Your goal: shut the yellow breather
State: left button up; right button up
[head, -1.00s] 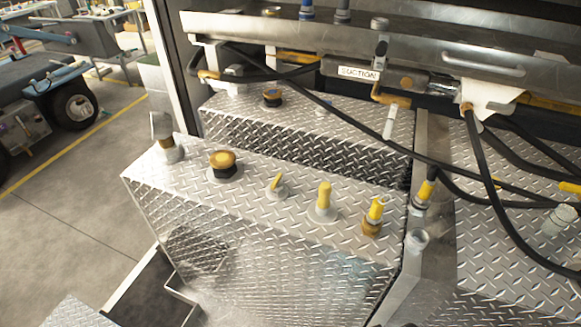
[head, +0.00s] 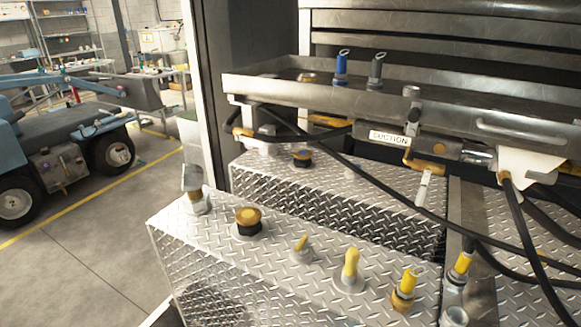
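A round fitting with a dark yellow cap on a black base (head: 248,220) stands on the diamond-plate tank top in the head view. To its right, a small fitting with a short slanted yellow lever (head: 301,244) sits on a grey base. Further right are an upright yellow handle (head: 350,266) on a pale base and a yellow-topped brass fitting (head: 405,285). I cannot tell for sure which of these is the breather, or whether it is open. Neither of my grippers is in view.
A grey upright fitting (head: 194,188) stands at the tank's left corner. Behind is a second diamond-plate tank (head: 360,200) with a dark-capped fitting (head: 302,158). Black hoses (head: 385,188) cross the right side below a metal rail (head: 430,95).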

aim_at(301, 246)
jog(key=k, duration=0.5)
jog(key=u, duration=0.95)
jog(key=i, duration=0.7)
jog(key=z, duration=0.35)
